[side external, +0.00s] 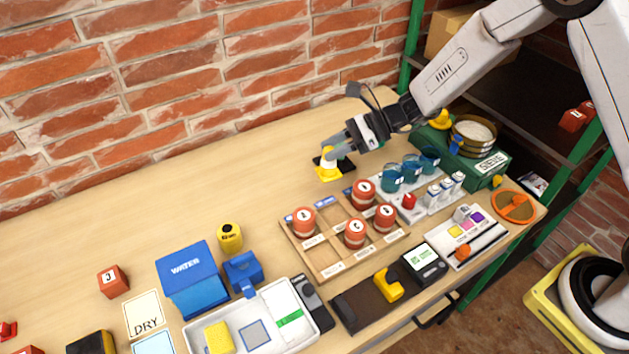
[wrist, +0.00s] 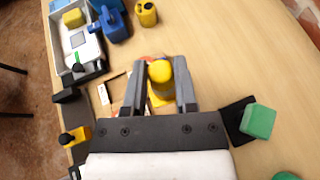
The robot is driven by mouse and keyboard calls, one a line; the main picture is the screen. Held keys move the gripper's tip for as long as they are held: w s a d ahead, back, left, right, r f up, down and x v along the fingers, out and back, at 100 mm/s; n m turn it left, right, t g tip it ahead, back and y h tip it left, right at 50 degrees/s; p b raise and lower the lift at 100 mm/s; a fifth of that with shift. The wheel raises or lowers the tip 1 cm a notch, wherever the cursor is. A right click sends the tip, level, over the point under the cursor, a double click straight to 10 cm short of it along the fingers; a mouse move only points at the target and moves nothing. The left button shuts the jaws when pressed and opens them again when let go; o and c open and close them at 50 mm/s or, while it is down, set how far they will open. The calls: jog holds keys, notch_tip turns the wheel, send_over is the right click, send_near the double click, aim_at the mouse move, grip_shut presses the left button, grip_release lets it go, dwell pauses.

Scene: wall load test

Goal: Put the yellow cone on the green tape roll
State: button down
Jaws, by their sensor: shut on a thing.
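The yellow cone (side external: 327,170) has a paler band and a flat base, and looks upright near the back of the table. My gripper (side external: 331,153) is shut on its upper part from above. In the wrist view the cone (wrist: 160,72) shows between the two fingers of my gripper (wrist: 166,68). I cannot tell whether its base touches the table. I cannot make out the green tape roll for certain. A rounded green thing (wrist: 285,176) is cut off at the bottom edge of the wrist view.
A green block (wrist: 257,121) is by a black pad (wrist: 237,112); the pad (side external: 346,168) also shows behind the cone. A wooden tray (side external: 322,272) with several red weights stands in front. Blue cups (side external: 391,178) and a green sieve case (side external: 490,165) stand right. Table left of the cone is clear.

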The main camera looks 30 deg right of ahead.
jog(key=d+r+m+t+h, duration=0.2)
jog(key=d+m+t, duration=0.1)
jog(key=d, duration=0.9)
jog(key=w+d+r+m+t+h, duration=0.1)
jog(key=d+r+m+t+h, duration=0.1)
jog(key=d, duration=1)
jog(key=m+t+h, duration=0.1)
jog(key=m, duration=0.1)
jog(key=shift+d+m+t, duration=0.2)
jog(key=shift+m+t, duration=0.1)
jog(key=shift+w, duration=0.15)
jog(key=w+d+f, duration=0.2)
jog(key=w+f, duration=0.7)
jog(key=w, duration=0.4)
jog(key=shift+f, duration=0.2)
jog(key=shift+w, duration=0.1)
